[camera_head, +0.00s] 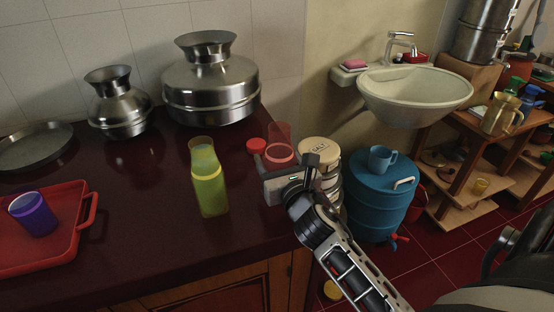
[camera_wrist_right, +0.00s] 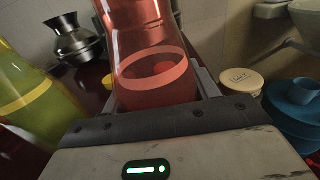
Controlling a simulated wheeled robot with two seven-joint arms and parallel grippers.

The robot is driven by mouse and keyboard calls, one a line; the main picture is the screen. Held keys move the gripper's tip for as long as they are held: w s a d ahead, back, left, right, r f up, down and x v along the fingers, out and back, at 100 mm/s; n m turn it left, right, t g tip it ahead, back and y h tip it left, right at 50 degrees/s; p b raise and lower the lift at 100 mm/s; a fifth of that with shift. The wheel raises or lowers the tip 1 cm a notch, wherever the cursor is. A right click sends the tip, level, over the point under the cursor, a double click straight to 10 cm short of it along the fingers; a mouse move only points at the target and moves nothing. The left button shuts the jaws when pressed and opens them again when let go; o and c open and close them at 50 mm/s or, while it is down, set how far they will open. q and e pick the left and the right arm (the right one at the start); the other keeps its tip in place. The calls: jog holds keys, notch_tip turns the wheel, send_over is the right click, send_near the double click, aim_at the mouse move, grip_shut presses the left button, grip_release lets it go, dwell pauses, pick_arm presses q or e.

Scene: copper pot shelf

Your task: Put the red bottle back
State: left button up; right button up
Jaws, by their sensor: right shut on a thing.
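The red bottle (camera_head: 279,154) is translucent, with a paler band around it, and stands roughly upright near the right end of the dark counter. My right gripper (camera_head: 284,182) is shut on it. In the right wrist view the red bottle (camera_wrist_right: 152,88) fills the space between the fingers of my right gripper (camera_wrist_right: 158,98), and its top is cut off by the frame. I cannot tell whether its base touches the counter, as the gripper hides it. My left gripper is not in view.
A yellow-green bottle (camera_head: 208,180) stands left of the gripper. A red lid (camera_head: 256,145) and stacked tins with a SALT lid (camera_head: 320,150) are close by. Steel pots (camera_head: 210,85) stand behind. A red tray (camera_head: 75,235) is at left. The front middle counter is clear.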

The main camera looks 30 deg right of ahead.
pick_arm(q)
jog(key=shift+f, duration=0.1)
pick_arm(e)
jog(key=o, duration=1.4)
jog(key=shift+f, duration=0.1)
jog(key=shift+c, duration=0.2)
jog(key=shift+s, duration=0.15)
jog(key=b+v, duration=0.1)
jog(key=v, duration=0.9)
jog(key=shift+s, duration=0.3)
pick_arm(q)
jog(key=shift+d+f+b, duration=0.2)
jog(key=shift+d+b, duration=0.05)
jog(key=shift+b, duration=0.05)
pick_arm(e)
jog(key=shift+s+a, duration=0.2)
jog(key=shift+s, duration=0.35)
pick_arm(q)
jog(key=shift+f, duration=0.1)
